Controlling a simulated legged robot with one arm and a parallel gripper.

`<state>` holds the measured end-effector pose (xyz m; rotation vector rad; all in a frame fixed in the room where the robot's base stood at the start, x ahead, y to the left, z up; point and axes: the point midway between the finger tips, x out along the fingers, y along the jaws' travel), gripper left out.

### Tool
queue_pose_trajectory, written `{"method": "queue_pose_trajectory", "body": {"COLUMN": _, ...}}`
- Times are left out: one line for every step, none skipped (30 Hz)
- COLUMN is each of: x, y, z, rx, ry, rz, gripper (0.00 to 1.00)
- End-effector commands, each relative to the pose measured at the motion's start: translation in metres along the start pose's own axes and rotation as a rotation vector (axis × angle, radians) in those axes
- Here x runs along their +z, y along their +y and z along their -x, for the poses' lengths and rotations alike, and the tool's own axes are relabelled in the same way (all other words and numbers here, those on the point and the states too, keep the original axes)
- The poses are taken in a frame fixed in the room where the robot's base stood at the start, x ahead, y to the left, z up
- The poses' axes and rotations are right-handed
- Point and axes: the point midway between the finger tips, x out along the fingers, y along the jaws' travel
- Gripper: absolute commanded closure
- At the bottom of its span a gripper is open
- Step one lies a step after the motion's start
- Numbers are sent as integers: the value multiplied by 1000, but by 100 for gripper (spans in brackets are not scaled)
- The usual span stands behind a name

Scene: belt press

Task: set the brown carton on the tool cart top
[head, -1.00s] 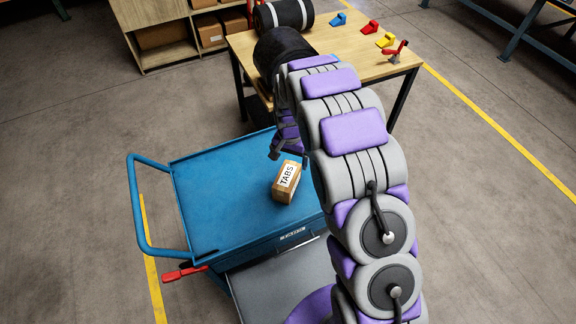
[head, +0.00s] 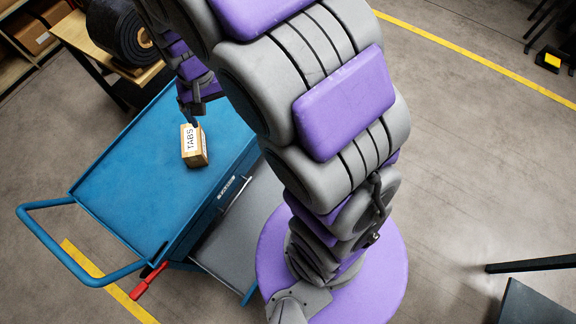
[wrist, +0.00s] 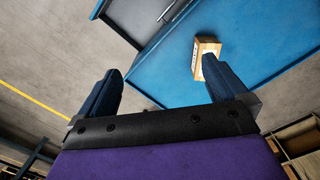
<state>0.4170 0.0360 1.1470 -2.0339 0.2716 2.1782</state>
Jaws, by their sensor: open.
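The brown carton (head: 201,157), with a white label reading TABS, stands on the blue top of the tool cart (head: 128,190). In the wrist view the carton (wrist: 207,45) sits on the blue top (wrist: 265,50), just beyond the tip of the right finger, which covers part of it. My gripper (head: 190,112) is above the cart top, close behind the carton in the head view. In the wrist view my gripper (wrist: 160,78) is open, with nothing between its fingers. The carton looks free of the fingers.
A wooden table (head: 95,45) with a black roll (head: 118,32) stands behind the cart. The cart's blue handle (head: 45,240) sticks out at left, with a red lever (head: 147,282) below. A dark surface (head: 535,303) is at lower right. Open floor lies at right.

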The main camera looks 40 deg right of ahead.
Motion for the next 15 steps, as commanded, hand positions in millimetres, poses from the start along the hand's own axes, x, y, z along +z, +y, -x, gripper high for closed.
{"method": "queue_pose_trajectory", "body": {"x": 18, "y": 10, "z": 10, "rx": 0, "ry": -5, "rz": 12, "gripper": 0}}
{"method": "queue_pose_trajectory", "body": {"x": 27, "y": 15, "z": 15, "rx": 0, "ry": -7, "rz": 22, "gripper": 0}}
{"method": "queue_pose_trajectory", "body": {"x": 39, "y": 21, "z": 21, "rx": 0, "ry": -10, "rz": 34, "gripper": 0}}
{"method": "queue_pose_trajectory", "body": {"x": 49, "y": 26, "z": 24, "rx": 0, "ry": -15, "rz": 44, "gripper": 0}}
{"method": "queue_pose_trajectory", "body": {"x": 59, "y": 31, "z": 28, "rx": 0, "ry": -18, "rz": 54, "gripper": 0}}
{"method": "queue_pose_trajectory", "body": {"x": 72, "y": 38, "z": 32, "rx": 0, "ry": -24, "rz": 66, "gripper": 0}}
{"method": "queue_pose_trajectory", "body": {"x": 82, "y": 42, "z": 35, "rx": 0, "ry": -27, "rz": 76, "gripper": 0}}
{"method": "queue_pose_trajectory", "body": {"x": 92, "y": 46, "z": 38, "rx": -1, "ry": -31, "rz": 85, "gripper": 0}}
{"method": "queue_pose_trajectory", "body": {"x": 107, "y": 52, "z": 40, "rx": -1, "ry": -40, "rz": 99, "gripper": 0}}
{"method": "queue_pose_trajectory", "body": {"x": 117, "y": 56, "z": 42, "rx": -2, "ry": -44, "rz": 109, "gripper": 0}}
{"method": "queue_pose_trajectory", "body": {"x": 128, "y": 60, "z": 44, "rx": -3, "ry": -46, "rz": 120, "gripper": 0}}
{"method": "queue_pose_trajectory", "body": {"x": 140, "y": 65, "z": 46, "rx": -4, "ry": -50, "rz": 133, "gripper": 0}}
{"method": "queue_pose_trajectory", "body": {"x": 150, "y": 69, "z": 48, "rx": -5, "ry": -52, "rz": 144, "gripper": 0}}
{"method": "queue_pose_trajectory", "body": {"x": 160, "y": 73, "z": 48, "rx": -6, "ry": -58, "rz": 154, "gripper": 0}}
{"method": "queue_pose_trajectory", "body": {"x": 174, "y": 78, "z": 48, "rx": -6, "ry": -66, "rz": 168, "gripper": 0}}
